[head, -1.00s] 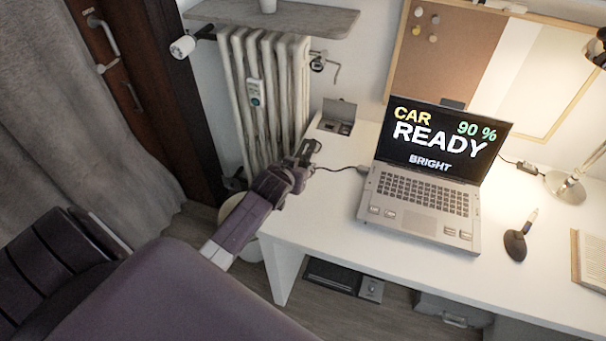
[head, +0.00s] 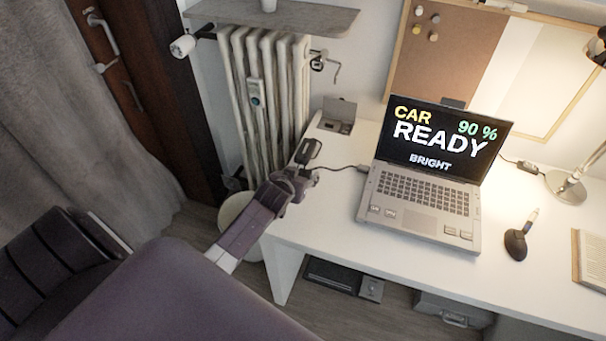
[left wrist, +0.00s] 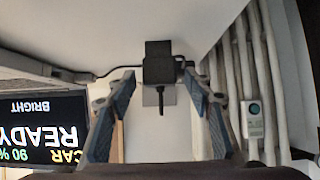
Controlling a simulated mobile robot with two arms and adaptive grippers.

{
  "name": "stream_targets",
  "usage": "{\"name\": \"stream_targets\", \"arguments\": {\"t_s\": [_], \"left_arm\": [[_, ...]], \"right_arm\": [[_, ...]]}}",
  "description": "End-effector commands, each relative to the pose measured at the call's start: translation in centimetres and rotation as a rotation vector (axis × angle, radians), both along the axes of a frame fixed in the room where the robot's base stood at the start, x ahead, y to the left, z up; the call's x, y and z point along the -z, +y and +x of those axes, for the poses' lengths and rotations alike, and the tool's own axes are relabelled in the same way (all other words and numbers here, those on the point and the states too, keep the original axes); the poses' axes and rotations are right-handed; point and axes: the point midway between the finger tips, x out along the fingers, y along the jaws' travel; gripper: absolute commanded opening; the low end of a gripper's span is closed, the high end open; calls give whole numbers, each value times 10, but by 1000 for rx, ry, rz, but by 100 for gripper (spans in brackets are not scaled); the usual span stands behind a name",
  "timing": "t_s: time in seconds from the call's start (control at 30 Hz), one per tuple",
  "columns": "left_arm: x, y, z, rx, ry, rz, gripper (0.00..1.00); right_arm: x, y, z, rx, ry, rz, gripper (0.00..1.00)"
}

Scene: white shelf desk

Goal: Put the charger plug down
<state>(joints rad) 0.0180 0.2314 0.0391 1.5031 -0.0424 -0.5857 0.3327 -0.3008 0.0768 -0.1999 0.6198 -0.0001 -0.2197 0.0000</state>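The black charger plug (left wrist: 158,68) shows in the left wrist view between the tips of my left gripper, with a gap on each side. Its thin cable (head: 345,168) runs across the desk to the laptop (head: 422,180). My left gripper (head: 308,152) is at the desk's left end; its two fingers stand well apart in the wrist view. In the head view the plug is hard to tell from the dark fingers, and I cannot tell whether it rests on the desk. My right gripper is not in view.
A grey socket box with a raised lid (head: 338,112) sits at the desk's back left corner. A radiator (head: 262,95) stands left of the white desk (head: 345,222). Bare desk lies in front of the laptop.

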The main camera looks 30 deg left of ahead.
Motion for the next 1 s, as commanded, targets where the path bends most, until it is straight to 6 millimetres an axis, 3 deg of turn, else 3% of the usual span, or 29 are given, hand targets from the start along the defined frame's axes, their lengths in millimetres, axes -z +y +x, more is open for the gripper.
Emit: {"name": "stream_targets", "arguments": {"t_s": [0.33, 1.0], "left_arm": [[-8, -2, -7, 0, 0, 0, 47], [-63, -20, -85, -1, -1, -1, 47]], "right_arm": [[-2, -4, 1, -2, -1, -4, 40], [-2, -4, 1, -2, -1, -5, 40]]}}
